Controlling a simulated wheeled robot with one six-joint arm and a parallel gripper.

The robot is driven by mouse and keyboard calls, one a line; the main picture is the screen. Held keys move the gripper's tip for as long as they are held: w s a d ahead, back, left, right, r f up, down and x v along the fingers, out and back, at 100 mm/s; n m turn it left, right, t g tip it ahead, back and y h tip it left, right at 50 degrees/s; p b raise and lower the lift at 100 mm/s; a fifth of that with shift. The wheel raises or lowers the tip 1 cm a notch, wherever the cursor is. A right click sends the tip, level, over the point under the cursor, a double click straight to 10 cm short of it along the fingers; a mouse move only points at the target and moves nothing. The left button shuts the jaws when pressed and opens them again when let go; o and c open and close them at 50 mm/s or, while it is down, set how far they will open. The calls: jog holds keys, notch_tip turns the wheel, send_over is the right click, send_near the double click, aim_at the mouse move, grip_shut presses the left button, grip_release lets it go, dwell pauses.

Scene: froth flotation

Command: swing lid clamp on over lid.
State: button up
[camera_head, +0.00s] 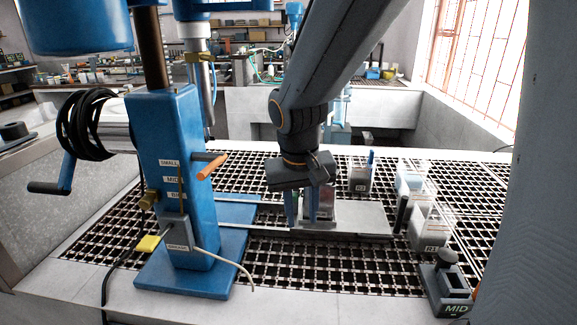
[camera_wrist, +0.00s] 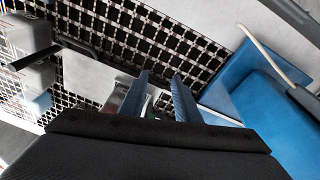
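My gripper (camera_head: 312,205) points down over a grey plate (camera_head: 362,218) on the grating. Its two blue fingers straddle or stand beside a small clear box with a reddish part (camera_head: 326,208); I cannot tell which. In the wrist view my gripper (camera_wrist: 160,75) has its fingers apart, with grating visible between the tips. The reddish part (camera_wrist: 119,98) shows left of the left finger there. A dark upright bar (camera_head: 402,214) stands at the plate's right end. I cannot identify the lid clamp or the lid for certain; my gripper hides part of this area.
A blue machine column (camera_head: 175,190) with a crank, coiled black hose and orange handle stands left. Clear containers (camera_head: 430,227), one marked R1, stand right; another marked R3 (camera_head: 361,175) is behind. A MID block (camera_head: 444,287) sits front right. Front grating is clear.

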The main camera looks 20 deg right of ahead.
jog(key=w+a+r+m+t+h, duration=0.1)
jog(key=w+r+m+t+h, duration=0.15)
jog(key=w+r, duration=0.75)
jog(key=shift+g, duration=0.45)
jog(key=x, duration=0.2)
jog(key=s+p+x, duration=0.1)
jog(key=x, duration=0.2)
jog(key=shift+d+f, duration=0.15)
jog(key=shift+d, duration=0.05)
grip_shut()
